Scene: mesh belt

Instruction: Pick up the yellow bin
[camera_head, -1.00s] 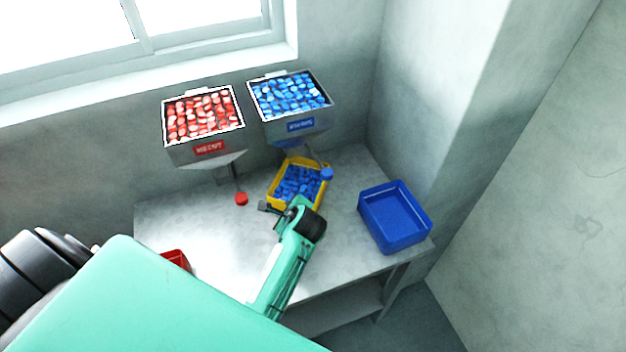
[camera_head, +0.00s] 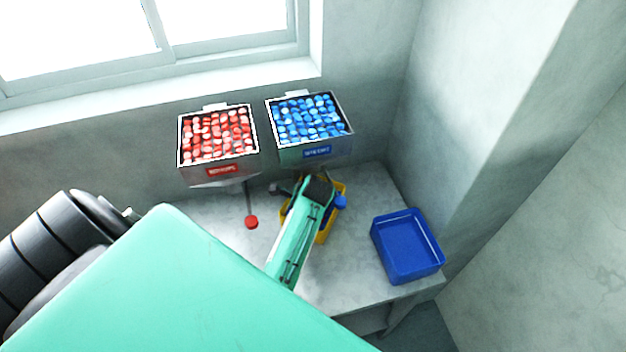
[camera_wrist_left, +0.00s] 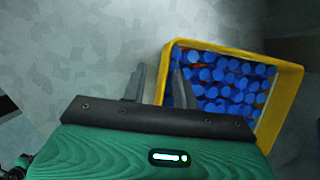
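The yellow bin (camera_head: 326,226) stands on the metal table under the blue hopper, mostly hidden behind my left arm in the head view. In the left wrist view the yellow bin (camera_wrist_left: 287,95) is at the right, filled with blue pieces (camera_wrist_left: 225,80). My left gripper (camera_wrist_left: 160,78) is open, its two fingers apart at the bin's left wall. One finger is outside the bin; the other appears to overlap its inner side. Contact cannot be told. In the head view my left gripper (camera_head: 284,190) is partly hidden by its own wrist. My right gripper is not in view.
A blue bin (camera_head: 408,247) stands at the table's right end. Behind are a hopper of red pieces (camera_head: 217,138) and a hopper of blue pieces (camera_head: 309,120). Bare table (camera_head: 345,275) lies in front.

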